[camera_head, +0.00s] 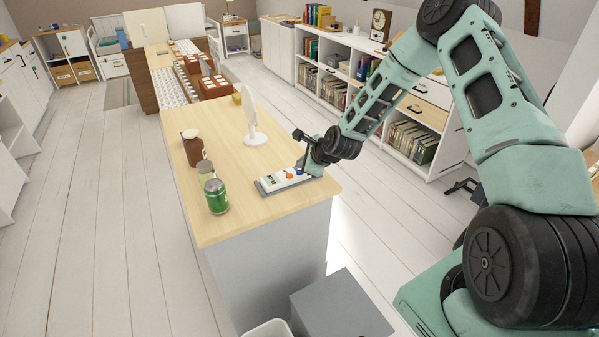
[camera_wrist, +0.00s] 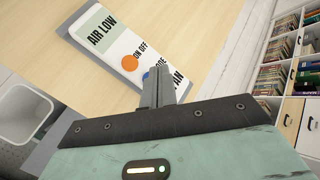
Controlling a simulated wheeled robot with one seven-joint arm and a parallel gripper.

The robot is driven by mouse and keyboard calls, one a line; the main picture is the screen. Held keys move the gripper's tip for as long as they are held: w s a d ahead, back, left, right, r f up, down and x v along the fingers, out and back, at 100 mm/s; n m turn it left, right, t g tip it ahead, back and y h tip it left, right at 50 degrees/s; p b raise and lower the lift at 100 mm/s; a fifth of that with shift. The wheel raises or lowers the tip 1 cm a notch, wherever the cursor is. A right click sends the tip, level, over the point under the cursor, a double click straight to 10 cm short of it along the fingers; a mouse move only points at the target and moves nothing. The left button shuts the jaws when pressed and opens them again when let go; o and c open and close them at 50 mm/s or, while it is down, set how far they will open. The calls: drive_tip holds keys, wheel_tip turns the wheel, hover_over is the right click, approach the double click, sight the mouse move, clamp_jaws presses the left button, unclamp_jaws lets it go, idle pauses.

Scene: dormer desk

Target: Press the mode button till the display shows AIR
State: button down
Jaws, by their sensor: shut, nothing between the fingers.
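The white control panel (camera_wrist: 117,52) lies on the wooden desk top, and it also shows near the desk's front right corner in the head view (camera_head: 267,185). Its display (camera_wrist: 98,30) reads AIR LOW. An orange button (camera_wrist: 131,62) sits beside the label ON OFF. A blue button (camera_wrist: 146,75) is partly hidden by my fingers, beside a label of which ODE shows. A further label, FAN, is partly covered. My gripper (camera_wrist: 157,72) is shut and empty, its fingertips over or right beside the blue button. I cannot tell whether they touch it.
A green can (camera_head: 216,197), a brown jar (camera_head: 193,150) and a white fan-shaped item (camera_head: 254,137) stand on the desk (camera_head: 226,232). A grey box (camera_head: 340,308) and a white bin (camera_wrist: 27,112) stand below the desk. Bookshelves (camera_head: 410,140) line the right side.

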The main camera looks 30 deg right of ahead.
sight(302, 175)
drive_tip(key=shift+r+p, duration=1.65)
drive_tip(key=shift+r, duration=0.9)
drive_tip(key=s+a+r+n+g+y, duration=0.1)
drive_tip(key=s+a+r+n+g, duration=0.1)
drive_tip(key=s+a+r+n, duration=0.4)
drive_tip(key=s+a+r+n+g, duration=0.1)
drive_tip(key=s+a+n, duration=0.35)
drive_tip(key=a, duration=0.35)
drive_tip(key=s+a+r+n+g+y, duration=0.1)
drive_tip(key=s+a+r+n+g, duration=0.1)
drive_tip(key=s+a+r+n, duration=0.35)
drive_tip(key=s+a+r+n+g+h, duration=0.1)
drive_tip(key=s+r+n+g, duration=0.1)
drive_tip(key=s+n, duration=0.6)
drive_tip(key=s+a+r+n+g+h, duration=0.2)
drive_tip(key=s+n, duration=0.6)
drive_tip(key=s, duration=0.9)
wheel_tip(302, 175, up, 3)
drive_tip(key=shift+s+a+f+n, duration=0.1)
drive_tip(key=shift+s+a+n, duration=0.05)
drive_tip(key=shift+a+n, duration=0.15)
